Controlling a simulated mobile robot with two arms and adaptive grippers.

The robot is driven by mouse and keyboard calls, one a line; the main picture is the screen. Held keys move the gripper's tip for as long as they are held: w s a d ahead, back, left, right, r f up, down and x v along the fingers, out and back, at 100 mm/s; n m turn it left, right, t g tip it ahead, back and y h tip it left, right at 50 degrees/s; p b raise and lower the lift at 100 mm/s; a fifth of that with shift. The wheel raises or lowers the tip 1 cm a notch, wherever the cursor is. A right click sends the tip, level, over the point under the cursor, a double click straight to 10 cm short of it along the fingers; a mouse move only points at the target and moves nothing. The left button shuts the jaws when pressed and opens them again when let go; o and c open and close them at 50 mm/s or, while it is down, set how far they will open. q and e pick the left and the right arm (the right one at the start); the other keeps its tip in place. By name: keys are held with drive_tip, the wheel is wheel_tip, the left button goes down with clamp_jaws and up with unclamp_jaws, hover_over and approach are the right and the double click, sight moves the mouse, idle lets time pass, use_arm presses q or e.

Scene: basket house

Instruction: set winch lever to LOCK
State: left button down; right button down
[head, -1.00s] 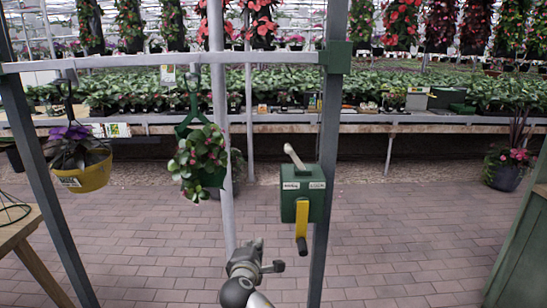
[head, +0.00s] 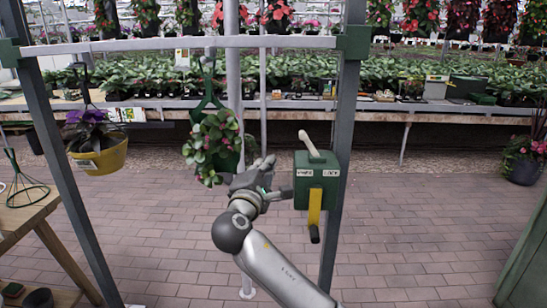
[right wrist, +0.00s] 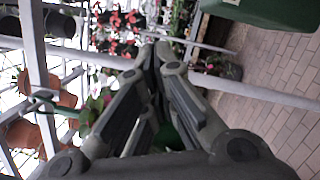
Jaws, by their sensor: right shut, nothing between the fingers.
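The green winch box (head: 317,180) is fixed to the right grey post, with a yellow crank handle (head: 314,210) on its front. Its pale winch lever (head: 309,144) sticks up from the top and leans left. Two white labels sit under its top edge; the right one seems to read LOCK, the left is too small to read. My right gripper (head: 267,164) is shut and empty, left of the box and apart from the lever. In the right wrist view its fingertips (right wrist: 160,55) meet, and part of the green box (right wrist: 265,10) shows at top right. My left gripper is not in view.
A hanging plant (head: 213,145) is close behind and left of my right gripper. A yellow pot (head: 100,160) hangs farther left. A wooden table (head: 30,220) stands at left. The brick floor (head: 400,220) right of the post is open.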

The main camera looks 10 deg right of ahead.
drive_tip(key=w+d+r+p, duration=0.2)
drive_tip(key=w+d+p, duration=0.1)
drive_tip(key=w+d, duration=0.3)
drive_tip(key=shift+w+d+r, duration=0.15)
drive_tip(key=shift+w+d, duration=0.2)
drive_tip(key=shift+d, duration=0.5)
drive_tip(key=shift+r, duration=0.1)
drive_tip(key=shift+d+r+m, duration=0.15)
drive_tip(key=shift+m, duration=0.25)
